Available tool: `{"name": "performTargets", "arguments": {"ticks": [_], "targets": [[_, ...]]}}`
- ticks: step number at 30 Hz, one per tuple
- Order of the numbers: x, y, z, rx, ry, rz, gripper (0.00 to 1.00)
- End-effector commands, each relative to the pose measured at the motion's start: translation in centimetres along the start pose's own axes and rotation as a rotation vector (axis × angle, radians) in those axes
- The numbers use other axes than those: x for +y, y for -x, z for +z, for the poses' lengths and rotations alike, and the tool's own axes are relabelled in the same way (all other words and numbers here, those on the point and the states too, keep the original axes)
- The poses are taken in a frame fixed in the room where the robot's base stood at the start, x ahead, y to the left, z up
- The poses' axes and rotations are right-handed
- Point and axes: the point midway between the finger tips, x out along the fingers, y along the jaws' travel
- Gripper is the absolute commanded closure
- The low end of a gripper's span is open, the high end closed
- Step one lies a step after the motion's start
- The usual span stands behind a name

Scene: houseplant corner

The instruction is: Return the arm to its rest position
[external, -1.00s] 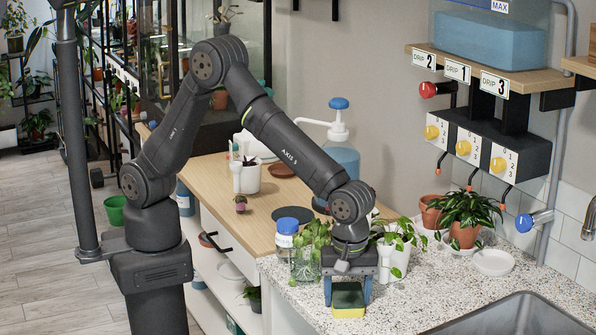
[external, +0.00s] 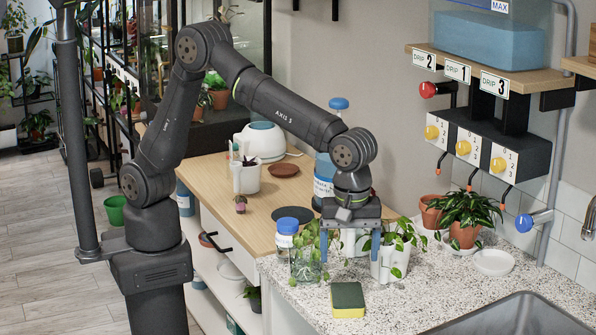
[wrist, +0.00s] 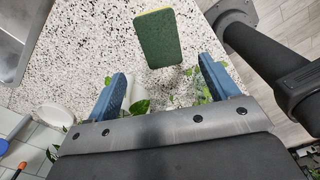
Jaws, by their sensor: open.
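My gripper (external: 350,250) is open and empty, with its two blue fingers pointing down above the speckled counter (external: 420,310). In the wrist view the blue fingers (wrist: 163,92) stand wide apart with nothing between their tips. A green and yellow sponge (external: 348,300) lies on the counter below and in front of the fingers. The sponge also shows in the wrist view (wrist: 158,40), green side up, beyond the fingertips and apart from them. My arm is bent up and over from its base at the left.
A jar with a leafy cutting (external: 305,265) and a blue-lidded container (external: 287,233) stand left of my gripper. A white pot with a trailing plant (external: 385,262) is close on the right. The sink (external: 515,318) is at front right. A pump bottle (external: 325,175) stands behind the wrist.

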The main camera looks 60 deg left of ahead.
Motion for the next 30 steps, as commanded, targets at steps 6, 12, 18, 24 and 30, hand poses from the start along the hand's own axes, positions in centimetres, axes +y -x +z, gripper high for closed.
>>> {"name": "performTargets", "arguments": {"ticks": [6, 12, 18, 24, 30], "targets": [[0.0, 1.7, 0.0, 0.000, 0.000, 0.000, 0.20], [0.0, 1.8, 0.0, 0.000, 0.000, -0.001, 0.20], [0.0, 1.6, 0.0, 0.000, 0.000, -0.001, 0.20], [-0.1, -0.8, 0.0, 0.002, 0.000, -0.003, 0.20], [-0.1, -4.8, 0.0, 0.003, 0.000, -0.004, 0.20]]}}
